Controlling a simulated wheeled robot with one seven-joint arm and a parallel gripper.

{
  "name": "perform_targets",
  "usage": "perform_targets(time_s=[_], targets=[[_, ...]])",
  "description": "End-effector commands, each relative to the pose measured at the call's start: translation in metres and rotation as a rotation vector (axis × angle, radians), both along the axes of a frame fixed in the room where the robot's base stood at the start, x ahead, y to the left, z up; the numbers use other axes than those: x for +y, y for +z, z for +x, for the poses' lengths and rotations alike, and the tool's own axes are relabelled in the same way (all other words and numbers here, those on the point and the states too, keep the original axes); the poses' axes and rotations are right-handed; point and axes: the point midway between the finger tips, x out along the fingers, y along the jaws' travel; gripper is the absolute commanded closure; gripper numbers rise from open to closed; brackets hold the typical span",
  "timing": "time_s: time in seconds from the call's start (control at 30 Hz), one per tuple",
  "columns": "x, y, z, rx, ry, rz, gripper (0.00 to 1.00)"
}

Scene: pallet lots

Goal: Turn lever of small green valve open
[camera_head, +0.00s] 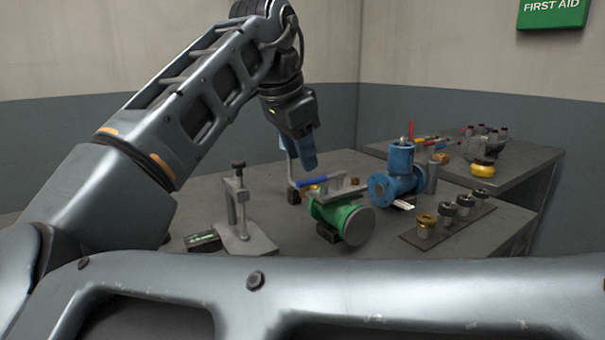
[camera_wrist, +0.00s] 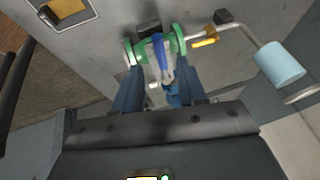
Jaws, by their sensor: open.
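The small green valve (camera_head: 345,217) lies on the grey table, its round grey end face towards the head camera. Its lever has a blue handle (camera_head: 320,181) and sits on top. My gripper (camera_head: 300,165) is above and just behind the valve in the head view, pointing down with blue fingers. In the wrist view the green valve (camera_wrist: 178,40) is beyond the fingertips. The blue lever handle (camera_wrist: 158,45) shows in the gap between the open fingers (camera_wrist: 160,76). I cannot tell whether a finger touches the lever.
A larger blue valve (camera_head: 400,172) stands right of the green one. A rack of fittings (camera_head: 447,222) is at the right front. A grey clamp stand (camera_head: 240,205) and a dark green box (camera_head: 203,240) are left. A second table (camera_head: 520,160) holds more parts.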

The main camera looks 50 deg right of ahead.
Motion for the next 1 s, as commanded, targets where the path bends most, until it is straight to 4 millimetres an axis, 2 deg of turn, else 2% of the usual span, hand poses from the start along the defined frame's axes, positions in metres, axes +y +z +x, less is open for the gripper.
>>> perform_targets(time_s=[0.1,0.3,0.7,1.0], targets=[[-0.008,-0.019,0.001,0.001,0.0,0.0,0.59],[-0.018,-0.04,0.003,0.001,-0.001,-0.001,0.59],[-0.021,-0.046,0.003,0.0,0.0,-0.002,0.6],[-0.021,-0.045,0.003,0.0,0.0,-0.002,0.89]])
